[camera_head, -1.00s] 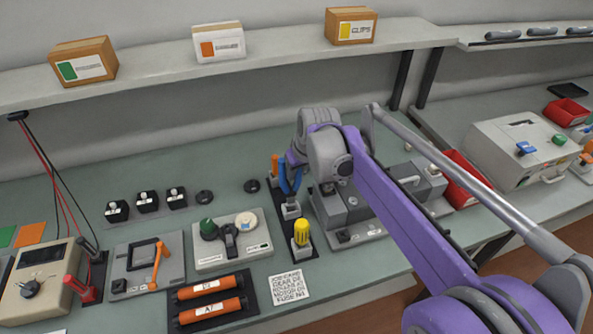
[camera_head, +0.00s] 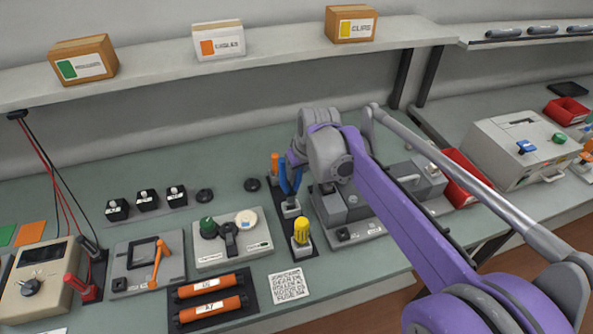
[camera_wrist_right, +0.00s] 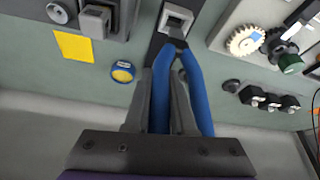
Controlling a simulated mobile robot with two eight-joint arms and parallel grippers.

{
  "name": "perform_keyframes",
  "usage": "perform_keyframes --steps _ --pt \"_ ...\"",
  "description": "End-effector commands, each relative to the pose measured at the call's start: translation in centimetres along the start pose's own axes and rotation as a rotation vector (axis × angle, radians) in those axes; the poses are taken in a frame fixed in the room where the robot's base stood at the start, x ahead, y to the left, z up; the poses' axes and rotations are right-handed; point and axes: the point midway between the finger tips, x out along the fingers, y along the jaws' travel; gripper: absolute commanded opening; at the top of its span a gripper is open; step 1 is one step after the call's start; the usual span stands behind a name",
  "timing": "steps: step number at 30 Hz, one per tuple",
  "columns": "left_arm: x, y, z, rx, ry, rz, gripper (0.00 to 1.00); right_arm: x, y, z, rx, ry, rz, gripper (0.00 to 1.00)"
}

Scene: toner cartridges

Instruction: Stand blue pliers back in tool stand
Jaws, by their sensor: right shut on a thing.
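The blue pliers (camera_head: 284,182) stand roughly upright with their lower end at a pale square socket (camera_head: 291,209) of the dark tool stand (camera_head: 314,252). The right wrist view shows the blue handles (camera_wrist_right: 196,90) spread toward me and meeting at the socket (camera_wrist_right: 176,18). Their grey nose appears to enter the socket; how deep it sits is hidden. My right gripper (camera_wrist_right: 163,80) is shut on the pliers by one handle, above the stand. In the head view it is mostly hidden behind my wrist. My left gripper is not in view.
An orange-handled tool (camera_head: 275,162) and a yellow-handled screwdriver (camera_head: 301,232) stand in the same stand, either side of the pliers. A grey machine (camera_head: 352,208) is close on the right. A control panel (camera_head: 235,252) is on the left. A blue-and-yellow round item (camera_wrist_right: 122,72) lies nearby.

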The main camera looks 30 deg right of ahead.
Motion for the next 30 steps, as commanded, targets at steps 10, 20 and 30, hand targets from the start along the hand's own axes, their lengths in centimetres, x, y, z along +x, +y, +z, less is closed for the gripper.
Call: perform_keyframes --steps 10,20,30 --pt "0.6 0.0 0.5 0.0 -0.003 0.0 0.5 1.1 0.0 0.4 0.0 0.0 0.0 0.0" --pt "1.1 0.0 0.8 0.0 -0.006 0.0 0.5 2.0 0.0 0.8 0.0 0.0 0.0 0.0" --pt "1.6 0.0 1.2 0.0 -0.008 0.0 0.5 2.9 0.0 1.2 0.0 0.0 0.0 0.0"
